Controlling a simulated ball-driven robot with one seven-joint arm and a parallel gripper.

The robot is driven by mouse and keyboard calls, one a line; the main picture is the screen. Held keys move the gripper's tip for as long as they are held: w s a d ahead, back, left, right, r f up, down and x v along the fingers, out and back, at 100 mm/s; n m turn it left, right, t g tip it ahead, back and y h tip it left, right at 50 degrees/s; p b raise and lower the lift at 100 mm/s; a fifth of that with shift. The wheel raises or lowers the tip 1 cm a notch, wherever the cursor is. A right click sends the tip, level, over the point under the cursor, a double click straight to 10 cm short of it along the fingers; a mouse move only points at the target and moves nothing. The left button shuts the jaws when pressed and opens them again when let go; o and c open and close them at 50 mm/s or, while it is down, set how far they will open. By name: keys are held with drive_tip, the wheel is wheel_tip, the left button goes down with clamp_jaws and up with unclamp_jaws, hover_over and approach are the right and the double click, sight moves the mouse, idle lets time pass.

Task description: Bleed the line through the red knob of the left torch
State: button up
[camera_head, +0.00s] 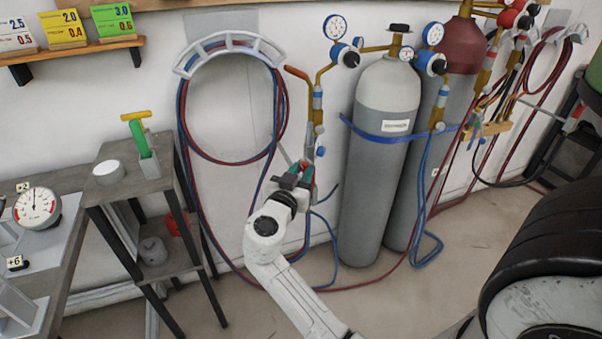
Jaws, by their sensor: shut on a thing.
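The left torch (311,130) hangs upright against the wall, left of the grey cylinder, with its copper tip (297,74) bent to the upper left. Its blue knob (321,151) shows low on the right side. My gripper (298,172) reaches up to the torch's lower end from below and left. Its dark jaws with green parts are closed there, at the red knob. The red knob is mostly hidden by the jaws, and only bits of red show. How far the knob is turned cannot be seen.
Red and blue hoses loop from the wall hanger (229,43) and pass close around my arm. A grey gas cylinder (380,150) stands just right of it. A small shelf table (137,182) stands to the left. Open floor lies in front.

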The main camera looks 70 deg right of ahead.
clamp_jaws()
drive_tip(key=shift+n, duration=0.3)
drive_tip(key=n, duration=0.2)
drive_tip(key=shift+n, duration=0.3)
drive_tip(key=n, duration=0.3)
drive_tip(key=shift+r+n+p, duration=0.15)
drive_tip(key=shift+n+p, duration=0.15)
drive_tip(key=shift+p, duration=0.05)
drive_tip(key=n+p, duration=0.1)
drive_tip(key=n, duration=0.1)
drive_tip(key=n+p, duration=0.1)
drive_tip(key=n, duration=0.1)
drive_tip(key=shift+r+g+y, duration=0.1)
drive_tip(key=shift+g+y, duration=0.2)
drive_tip(key=shift+n+p, duration=0.9)
drive_tip(key=shift+n, duration=0.8)
